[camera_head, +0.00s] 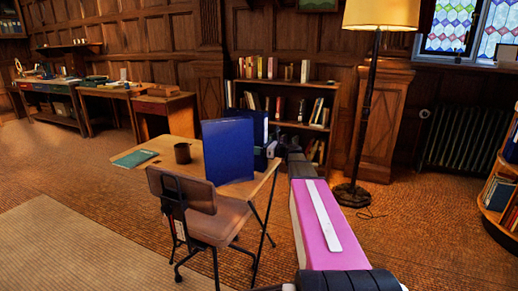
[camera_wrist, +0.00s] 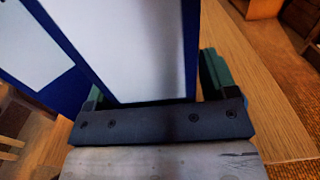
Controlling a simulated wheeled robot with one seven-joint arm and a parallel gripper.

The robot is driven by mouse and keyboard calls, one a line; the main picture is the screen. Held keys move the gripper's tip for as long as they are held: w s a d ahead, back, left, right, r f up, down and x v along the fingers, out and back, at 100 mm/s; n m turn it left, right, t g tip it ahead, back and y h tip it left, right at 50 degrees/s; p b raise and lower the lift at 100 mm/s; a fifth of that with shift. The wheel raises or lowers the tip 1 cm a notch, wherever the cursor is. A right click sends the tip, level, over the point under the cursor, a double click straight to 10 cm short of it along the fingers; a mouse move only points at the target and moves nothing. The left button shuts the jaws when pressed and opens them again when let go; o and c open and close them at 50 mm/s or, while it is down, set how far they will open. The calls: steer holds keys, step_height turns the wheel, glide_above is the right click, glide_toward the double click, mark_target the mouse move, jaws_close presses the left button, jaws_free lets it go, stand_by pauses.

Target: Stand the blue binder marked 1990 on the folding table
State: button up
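A large blue binder (camera_head: 228,152) stands upright on the folding table (camera_head: 205,166) at its right end. A second blue binder (camera_head: 261,126) stands close behind it. No 1990 mark is readable. My gripper (camera_head: 277,152) is at the table's right end, beside the binders. In the wrist view, my gripper (camera_wrist: 155,92) has its green fingers wide apart around a blue binder (camera_wrist: 150,45) with a white side. A narrow gap shows by the right finger; the left finger is mostly hidden. Another blue-and-white binder (camera_wrist: 25,45) shows at left.
A dark mug (camera_head: 182,153) and a green book (camera_head: 135,158) lie on the table's left part. A brown chair (camera_head: 205,210) stands at the front edge. A bookshelf (camera_head: 290,100) and a floor lamp (camera_head: 366,110) are behind.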

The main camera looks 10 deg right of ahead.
steer(key=v, duration=1.2)
steer(key=s+f+m+h, duration=0.1)
steer(key=f+m+h, duration=0.4)
steer(key=m, duration=0.7)
steer(key=s+f+m+t+h, duration=0.15)
steer(key=f+m+h, duration=0.25)
steer(key=m+h, duration=0.55)
steer(key=s+f+m+h, duration=0.1)
steer(key=f+m+h, duration=0.3)
steer(key=m, duration=1)
steer(key=s+a+f+m+g+y, duration=0.2)
steer(key=s+a+f+m+g, duration=0.3)
steer(key=s, duration=0.5)
steer(key=s+a+f+m+g+y, duration=0.2)
steer(key=s+a+f+m+g, duration=0.4)
steer(key=s+a, duration=0.3)
steer(key=shift+s+f+g, duration=0.55)
steer(key=shift+s, duration=0.65)
